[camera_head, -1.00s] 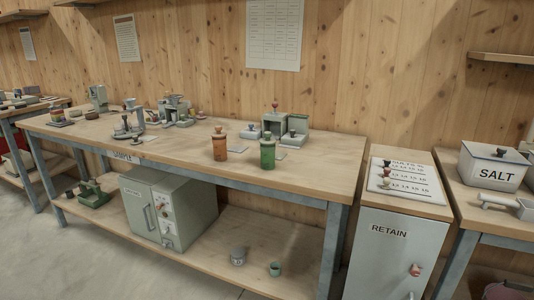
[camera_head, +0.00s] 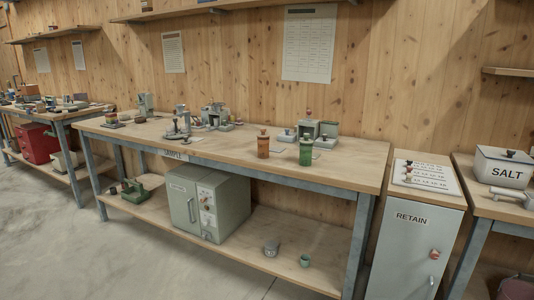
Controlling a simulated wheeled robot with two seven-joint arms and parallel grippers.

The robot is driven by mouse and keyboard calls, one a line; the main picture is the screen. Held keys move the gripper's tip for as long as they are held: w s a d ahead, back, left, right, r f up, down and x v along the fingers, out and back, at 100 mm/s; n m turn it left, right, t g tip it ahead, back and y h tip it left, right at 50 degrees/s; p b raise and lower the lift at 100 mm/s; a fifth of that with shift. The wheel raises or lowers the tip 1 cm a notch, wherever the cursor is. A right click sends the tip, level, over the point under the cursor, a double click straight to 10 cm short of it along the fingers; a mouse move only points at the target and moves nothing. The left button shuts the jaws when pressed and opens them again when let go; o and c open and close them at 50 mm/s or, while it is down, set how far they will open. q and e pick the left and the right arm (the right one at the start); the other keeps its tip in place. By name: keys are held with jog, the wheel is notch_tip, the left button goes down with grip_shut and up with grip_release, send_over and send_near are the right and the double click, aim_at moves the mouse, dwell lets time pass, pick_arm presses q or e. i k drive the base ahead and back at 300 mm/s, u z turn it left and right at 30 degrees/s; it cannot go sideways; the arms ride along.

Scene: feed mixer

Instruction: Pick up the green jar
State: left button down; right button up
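The green jar (camera_head: 306,151) stands upright on the wooden workbench (camera_head: 346,168), toward its right part. It has a dark knob on its lid. An orange jar (camera_head: 263,146) of similar shape stands just left of it, apart from it. Neither of my grippers shows in the head view, so whether they are open or shut is hidden.
Grey-green devices (camera_head: 319,131) stand behind the jars. A grey cabinet marked RETAIN (camera_head: 411,243) stands right of the bench, and a SALT box (camera_head: 504,166) sits farther right. The lower shelf holds an oven-like box (camera_head: 207,204). Open floor (camera_head: 130,262) lies in front.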

aim_at(305, 150)
jog(key=u, duration=0.55)
jog(key=i, duration=2.15)
jog(key=z, duration=0.7)
